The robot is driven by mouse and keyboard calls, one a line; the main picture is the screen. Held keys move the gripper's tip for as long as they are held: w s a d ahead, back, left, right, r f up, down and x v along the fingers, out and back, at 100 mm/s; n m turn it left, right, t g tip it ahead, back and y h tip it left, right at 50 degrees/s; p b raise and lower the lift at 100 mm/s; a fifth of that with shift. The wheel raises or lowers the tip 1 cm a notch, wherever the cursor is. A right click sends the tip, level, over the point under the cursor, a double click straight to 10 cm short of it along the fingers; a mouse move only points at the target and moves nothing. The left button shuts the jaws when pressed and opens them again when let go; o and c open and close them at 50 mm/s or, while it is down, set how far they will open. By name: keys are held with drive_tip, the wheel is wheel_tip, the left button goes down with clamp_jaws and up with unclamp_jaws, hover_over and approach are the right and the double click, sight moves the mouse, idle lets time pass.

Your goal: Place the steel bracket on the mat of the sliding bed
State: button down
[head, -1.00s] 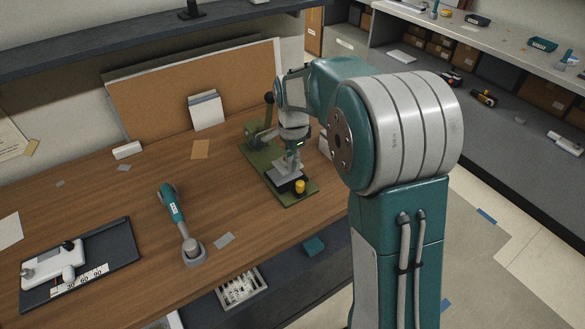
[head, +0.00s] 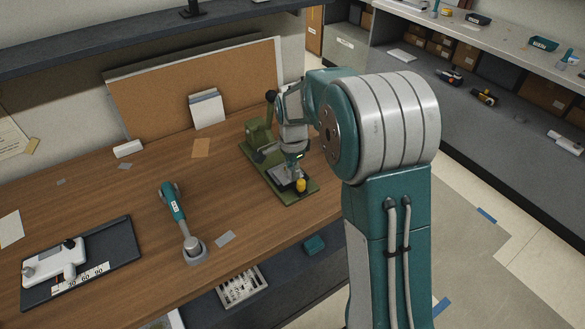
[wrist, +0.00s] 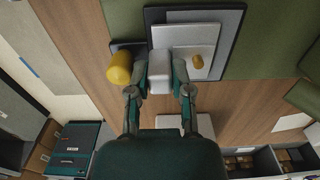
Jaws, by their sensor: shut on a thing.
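My gripper (wrist: 162,78) is shut on the steel bracket, whose pale grey block-like part (wrist: 160,64) shows between the fingertips in the wrist view. A flat grey plate (wrist: 190,33), apparently part of the bracket, extends beyond the fingers, with a yellow oval spot on it. In the head view my gripper (head: 295,162) is low over the green sliding-bed fixture (head: 262,172). The bracket is mostly hidden there, close above or on the dark mat (head: 286,186); contact cannot be told.
The fixture's green upright with a black-knobbed lever (head: 270,97) stands just behind my gripper. A teal-handled tool (head: 173,205) rests in a grey holder to the left. A dark tray (head: 110,255) with a white device lies front left. The wooden bench between is mostly clear.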

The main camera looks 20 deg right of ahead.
drive_tip(key=c, duration=0.5)
unclamp_jaws()
drive_tip(key=shift+c, duration=0.2)
drive_tip(key=shift+r, duration=0.1)
wheel_tip(320, 180, up, 13)
drive_tip(key=s+r+n+t, duration=0.1)
drive_tip(key=s+r+n, duration=0.2)
drive_tip(key=s, duration=0.3)
drive_tip(key=s+r+n+t, duration=0.2)
drive_tip(key=s+r+n, duration=0.1)
drive_tip(key=s, duration=0.4)
drive_tip(key=s+f+n+t, duration=0.2)
drive_tip(key=s+n, duration=0.6)
drive_tip(key=s, duration=0.6)
drive_tip(key=shift+s+f+t, duration=0.3)
drive_tip(key=shift+s+f, duration=0.05)
drive_tip(key=shift+f, duration=0.35)
